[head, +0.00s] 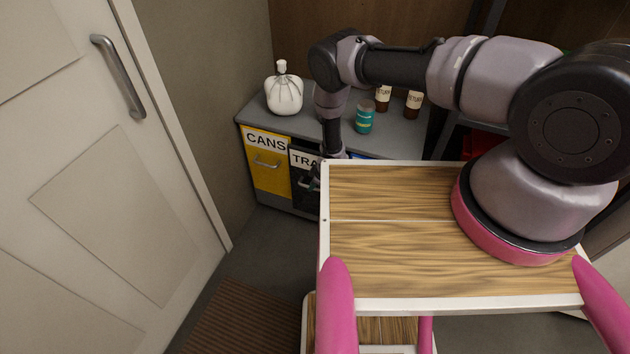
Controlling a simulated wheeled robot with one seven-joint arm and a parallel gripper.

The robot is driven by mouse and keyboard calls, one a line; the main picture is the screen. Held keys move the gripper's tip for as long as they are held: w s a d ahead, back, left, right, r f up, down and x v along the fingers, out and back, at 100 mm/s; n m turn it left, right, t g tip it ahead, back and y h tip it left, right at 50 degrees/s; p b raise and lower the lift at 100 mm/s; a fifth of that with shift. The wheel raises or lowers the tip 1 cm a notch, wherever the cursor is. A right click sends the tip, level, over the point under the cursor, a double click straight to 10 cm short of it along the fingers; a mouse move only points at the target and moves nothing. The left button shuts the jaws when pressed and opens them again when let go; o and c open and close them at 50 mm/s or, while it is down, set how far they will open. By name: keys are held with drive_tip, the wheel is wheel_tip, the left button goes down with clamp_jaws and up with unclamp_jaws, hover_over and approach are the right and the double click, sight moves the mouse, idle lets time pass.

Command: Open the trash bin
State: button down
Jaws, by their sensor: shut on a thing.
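The trash bin (302,198) is a black front under the counter, with a white label reading "TRA" before it is cut off from view. It stands just right of the yellow cans bin. My arm reaches down over the counter's front edge. My gripper (314,181) is at the upper part of the black front, shut on what looks like its handle. The handle and fingertips are small, dark and partly hidden. The right side of the bin is hidden behind my wooden tray top. The black front looks about level with the yellow one.
The yellow cans bin (267,170) has a metal handle. On the grey counter (310,122) stand a white tied bag (284,92), a teal jar (364,117) and brown bottles (413,104). A white door (110,190) is at left. Floor (270,245) before the bins is clear.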

drive_tip(key=s+a, duration=0.3)
drive_tip(key=s, duration=0.6)
drive_tip(key=s+a, duration=0.4)
drive_tip(key=s, duration=0.6)
drive_tip(key=shift+s, duration=0.3)
drive_tip(key=c, duration=0.8)
unclamp_jaws()
drive_tip(key=shift+c, duration=0.2)
drive_tip(key=shift+a+r, duration=0.1)
